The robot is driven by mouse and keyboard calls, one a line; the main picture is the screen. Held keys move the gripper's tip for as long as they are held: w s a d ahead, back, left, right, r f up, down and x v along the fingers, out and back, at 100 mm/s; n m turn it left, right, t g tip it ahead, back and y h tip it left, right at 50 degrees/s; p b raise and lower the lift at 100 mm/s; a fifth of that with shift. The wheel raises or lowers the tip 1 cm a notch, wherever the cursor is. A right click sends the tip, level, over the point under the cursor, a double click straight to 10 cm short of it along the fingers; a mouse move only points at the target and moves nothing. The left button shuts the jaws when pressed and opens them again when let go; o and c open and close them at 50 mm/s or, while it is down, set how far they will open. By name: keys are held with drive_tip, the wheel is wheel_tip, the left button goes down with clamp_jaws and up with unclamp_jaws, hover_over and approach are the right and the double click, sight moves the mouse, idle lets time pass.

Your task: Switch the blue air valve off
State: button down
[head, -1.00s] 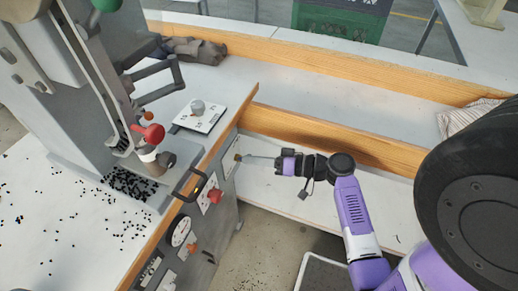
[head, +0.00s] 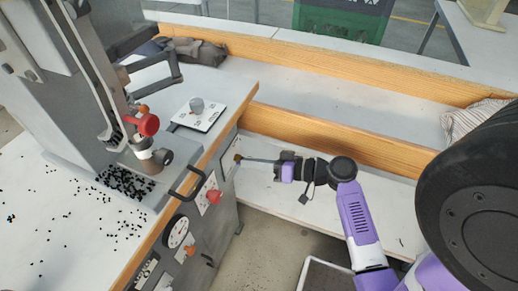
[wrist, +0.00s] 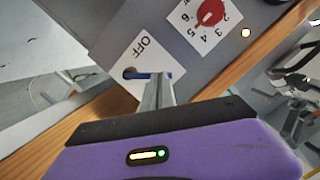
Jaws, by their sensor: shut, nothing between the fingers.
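The blue air valve has a white plate marked OFF (wrist: 146,50) on the grey press cabinet's side. In the head view my gripper (head: 246,160) reaches left to the cabinet, close to the brass-coloured part (head: 237,157). The blue lever cannot be made out there.
A red knob on a numbered dial plate (wrist: 210,12) sits beside the valve; it also shows in the head view (head: 214,196). A black handle (head: 187,184) sticks out nearby. A wooden-edged bench (head: 330,148) runs behind my arm. Open floor (head: 255,250) lies below.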

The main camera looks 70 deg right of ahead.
drive_tip(key=shift+a+f+n+b, duration=0.6)
drive_tip(key=shift+n+b, duration=0.6)
drive_tip(key=shift+b, duration=0.8)
drive_tip(key=shift+a+f+n+h+b, duration=0.2)
drive_tip(key=shift+f+n+h+b, duration=0.3)
drive_tip(key=shift+b, duration=0.65)
drive_tip(key=shift+a+f+n+h+b, duration=0.1)
drive_tip(key=shift+a+n+h+b, duration=0.1)
drive_tip(key=shift+n+b, duration=0.7)
drive_tip(key=shift+d, duration=0.1)
